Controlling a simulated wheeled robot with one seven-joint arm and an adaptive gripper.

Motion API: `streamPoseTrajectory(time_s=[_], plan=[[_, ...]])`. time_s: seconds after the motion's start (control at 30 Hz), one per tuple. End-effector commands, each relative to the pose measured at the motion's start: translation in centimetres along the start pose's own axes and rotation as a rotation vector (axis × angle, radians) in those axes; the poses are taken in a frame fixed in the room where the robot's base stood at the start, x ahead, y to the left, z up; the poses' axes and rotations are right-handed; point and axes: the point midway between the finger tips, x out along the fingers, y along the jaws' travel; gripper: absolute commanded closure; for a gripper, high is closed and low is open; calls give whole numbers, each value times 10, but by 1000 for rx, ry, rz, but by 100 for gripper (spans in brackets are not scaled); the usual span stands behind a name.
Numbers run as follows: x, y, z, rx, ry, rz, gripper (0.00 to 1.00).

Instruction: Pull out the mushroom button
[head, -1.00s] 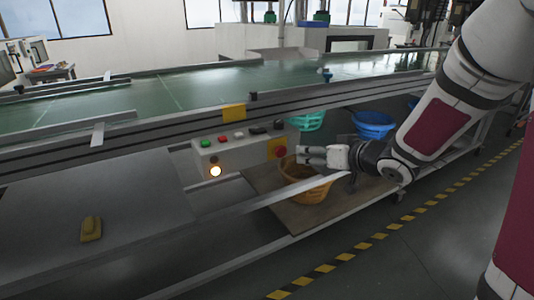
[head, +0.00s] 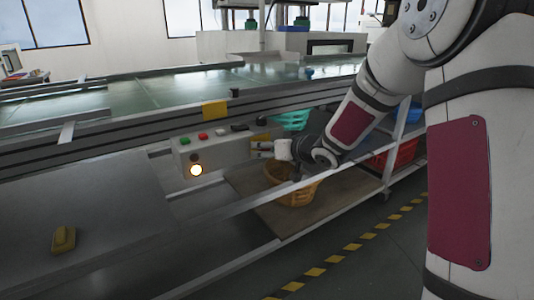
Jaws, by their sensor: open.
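The grey control box (head: 213,160) is mounted below the conveyor's edge, left of centre. In the earlier frame a red mushroom button on a yellow plate shows at the box's right end. Now my gripper (head: 259,149) is in front of that spot, and the button is mostly or wholly hidden. A bit of yellow shows just above the fingers. My gripper is open and points left at the right end of the box. I cannot tell whether the fingers touch the button or are around it.
A green button (head: 185,141), a red button (head: 203,136) and a lit lamp (head: 196,170) are on the box. A yellow basket (head: 292,190) stands on a board below my gripper. The conveyor (head: 150,92) runs behind. A yellow block (head: 63,239) lies on the grey panel at left.

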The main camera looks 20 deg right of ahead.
Motion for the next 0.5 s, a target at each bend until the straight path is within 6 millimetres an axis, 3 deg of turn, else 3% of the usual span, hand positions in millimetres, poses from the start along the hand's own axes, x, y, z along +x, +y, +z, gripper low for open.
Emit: streamPoseTrajectory(time_s=[0.37,0.5], plan=[[6,0,0,0,1,0,46],[6,0,0,0,1,0,73]])
